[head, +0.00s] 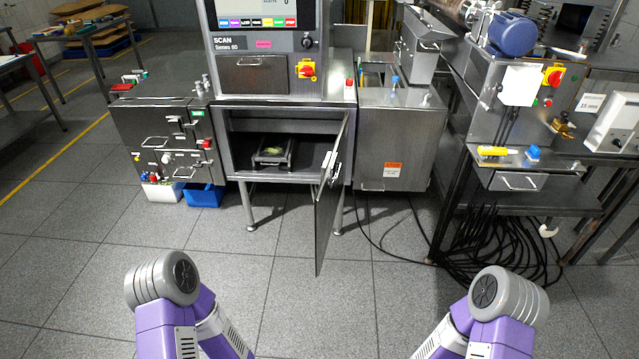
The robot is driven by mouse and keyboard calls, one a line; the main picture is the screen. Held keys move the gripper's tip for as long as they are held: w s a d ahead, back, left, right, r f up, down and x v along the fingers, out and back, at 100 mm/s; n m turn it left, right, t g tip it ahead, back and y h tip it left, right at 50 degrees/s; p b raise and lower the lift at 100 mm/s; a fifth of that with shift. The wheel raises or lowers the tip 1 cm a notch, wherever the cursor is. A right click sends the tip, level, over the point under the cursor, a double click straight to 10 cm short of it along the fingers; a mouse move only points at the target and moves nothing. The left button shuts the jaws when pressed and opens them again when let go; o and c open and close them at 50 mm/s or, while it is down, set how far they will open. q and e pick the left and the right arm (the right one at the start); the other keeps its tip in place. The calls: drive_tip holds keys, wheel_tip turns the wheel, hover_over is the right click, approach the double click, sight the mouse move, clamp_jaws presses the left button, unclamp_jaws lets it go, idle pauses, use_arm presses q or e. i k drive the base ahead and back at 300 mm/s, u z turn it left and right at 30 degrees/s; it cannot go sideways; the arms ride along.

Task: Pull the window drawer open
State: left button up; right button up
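Several drawer-like fronts show, and I cannot tell which is the window drawer. A dark panel with a bar handle (254,75) sits on the scanner under its "SCAN" label and looks shut. A steel drawer with a bar handle (515,181) under the right-hand bench also looks shut. The left cabinet (135,120) carries bar handles and knobs on its front. My two purple and grey arms show at the bottom left and bottom right, well apart from all of these. Neither gripper is in view.
The scanner's lower chamber (305,125) is open, with a dark tray (272,151) inside. Its door (330,190) swings out toward me. A blue bin (203,195) stands on the floor. Black cables (500,245) lie under the right bench. The middle floor is clear.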

sight(274, 146)
drive_tip(key=u, duration=0.65)
drive_tip(key=i, duration=0.65)
drive_tip(key=u, duration=1.1)
drive_tip(key=i, duration=1.5)
drive_tip(key=z, duration=0.85)
drive_tip(key=i, duration=0.95)
drive_tip(key=z, duration=0.95)
